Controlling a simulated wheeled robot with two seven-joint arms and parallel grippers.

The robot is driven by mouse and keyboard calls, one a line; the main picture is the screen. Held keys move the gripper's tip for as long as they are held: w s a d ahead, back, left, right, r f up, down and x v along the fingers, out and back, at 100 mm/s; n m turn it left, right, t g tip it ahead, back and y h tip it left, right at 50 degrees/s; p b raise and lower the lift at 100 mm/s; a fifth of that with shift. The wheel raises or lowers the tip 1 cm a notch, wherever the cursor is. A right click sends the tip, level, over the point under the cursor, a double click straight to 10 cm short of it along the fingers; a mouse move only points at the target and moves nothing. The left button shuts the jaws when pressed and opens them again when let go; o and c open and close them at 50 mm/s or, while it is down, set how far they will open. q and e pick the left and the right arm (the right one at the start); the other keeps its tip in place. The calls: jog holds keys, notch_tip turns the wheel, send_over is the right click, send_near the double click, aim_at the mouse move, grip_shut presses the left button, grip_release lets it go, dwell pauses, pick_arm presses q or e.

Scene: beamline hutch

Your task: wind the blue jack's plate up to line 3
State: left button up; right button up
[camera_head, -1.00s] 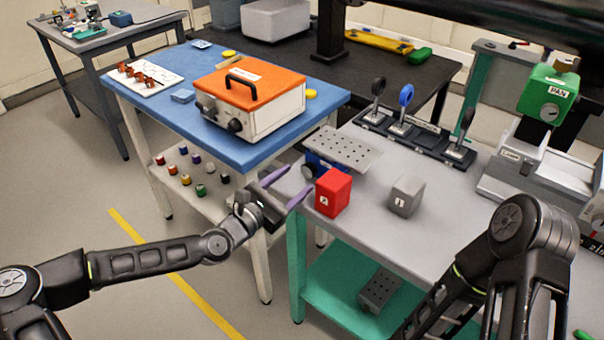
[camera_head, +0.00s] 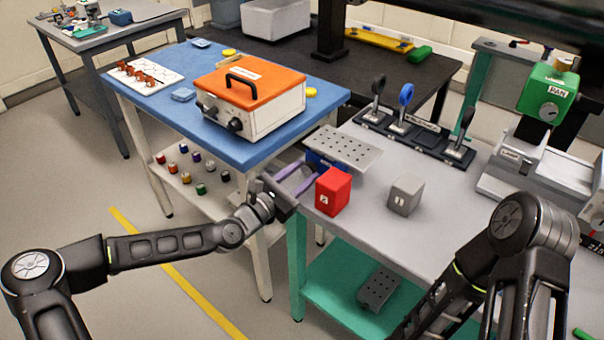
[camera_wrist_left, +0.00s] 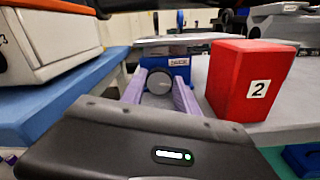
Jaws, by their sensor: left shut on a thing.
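The blue jack stands on the grey bench's near left corner, its blue body (camera_head: 322,162) under a perforated metal plate (camera_head: 343,148). In the left wrist view its blue body (camera_wrist_left: 181,66) faces me, with the plate (camera_wrist_left: 185,38) edge-on above and a dark round knob (camera_wrist_left: 158,82) in front. My left gripper (camera_head: 304,174) reaches in from the left, its purple fingers either side of the knob and shut on it. No line marks are readable, so I cannot tell the plate's height. My right gripper is out of view; only its arm shows.
A red block marked 2 (camera_head: 333,191) stands close beside my left fingers. A grey block (camera_head: 405,194) is further right. Behind the jack is a dark rack of handled tools (camera_head: 420,135). The blue table (camera_head: 225,150) with an orange-lidded box (camera_head: 250,100) is at left.

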pick_arm(q)
grip_shut()
jog(key=shift+f+m+b, duration=0.2)
jog(key=shift+m+b, duration=0.5)
jog(key=shift+b, duration=0.15)
jog(key=shift+d+r+m+b, duration=0.1)
jog(key=shift+m+b, duration=0.3)
jog(key=shift+m, duration=0.3)
jog(key=shift+r, duration=0.1)
jog(key=o, duration=0.8)
grip_release()
